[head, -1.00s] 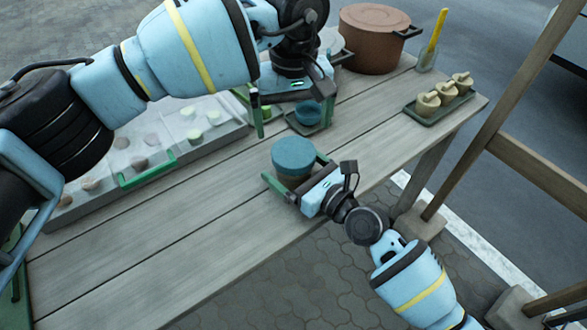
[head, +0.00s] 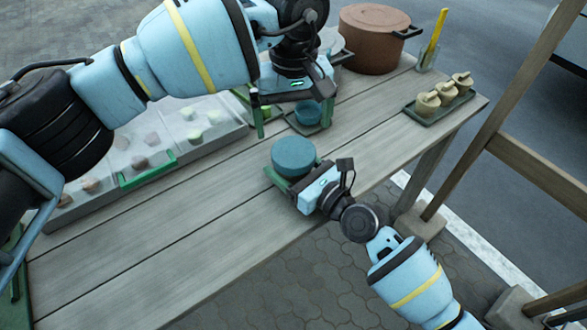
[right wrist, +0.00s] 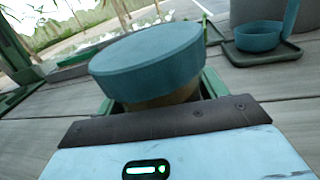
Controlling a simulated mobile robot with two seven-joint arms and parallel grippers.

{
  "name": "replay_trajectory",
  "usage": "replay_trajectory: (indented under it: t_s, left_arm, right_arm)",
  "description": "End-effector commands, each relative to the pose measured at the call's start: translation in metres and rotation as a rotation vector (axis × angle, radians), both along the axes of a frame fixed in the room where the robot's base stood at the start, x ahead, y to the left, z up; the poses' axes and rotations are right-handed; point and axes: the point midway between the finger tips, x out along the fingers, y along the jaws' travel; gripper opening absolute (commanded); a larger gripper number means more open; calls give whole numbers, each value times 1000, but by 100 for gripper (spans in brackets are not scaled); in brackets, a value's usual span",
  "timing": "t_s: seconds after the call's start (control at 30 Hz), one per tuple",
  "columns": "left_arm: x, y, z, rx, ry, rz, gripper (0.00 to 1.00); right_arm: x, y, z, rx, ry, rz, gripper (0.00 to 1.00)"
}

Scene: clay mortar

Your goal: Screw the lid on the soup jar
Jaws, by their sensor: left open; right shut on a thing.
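A round teal lid (head: 294,156) sits on top of the jar at the table's near side. In the right wrist view the teal lid (right wrist: 150,60) stands over the tan-brown jar body (right wrist: 165,98). Whether it is screwed tight cannot be told. My right gripper (head: 283,178) is shut on the jar, below the lid, coming from the right. My left gripper (head: 292,116) is open, its green fingers apart, above the table farther back. A small teal dish (head: 308,113) on a dark green tray shows between or behind those fingers; it also shows in the right wrist view (right wrist: 260,37).
A crate with a green handle (head: 147,171) and several food pieces stands at left. A brown pot (head: 374,38) stands at the back. A dark tray (head: 440,108) holds several tan pieces at right. A yellow-handled tool (head: 437,30) stands in a glass. The front boards are clear.

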Motion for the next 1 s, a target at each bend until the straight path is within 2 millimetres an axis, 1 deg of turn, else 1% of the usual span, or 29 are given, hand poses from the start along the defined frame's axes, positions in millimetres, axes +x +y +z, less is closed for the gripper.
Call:
replay_trajectory:
  t_s: [0.03, 0.1, 0.13, 0.27, 1.0]
  left_arm:
    - [0, 0, 0, 0, 0, 3, 97]
    - [0, 0, 0, 0, 0, 21, 97]
    - [0, 0, 0, 0, 0, 36, 97]
    - [0, 0, 0, 0, 0, 153, 97]
    - [0, 0, 0, 1, 1, 1319, 97]
  right_arm:
    - [0, 0, 0, 0, 0, 0, 18]
    - [0, 0, 0, 0, 0, 0, 9]
    - [0, 0, 0, 0, 0, 0, 7]
    - [0, 0, 0, 0, 0, 0, 7]
    - [0, 0, 0, 0, 0, 0, 7]
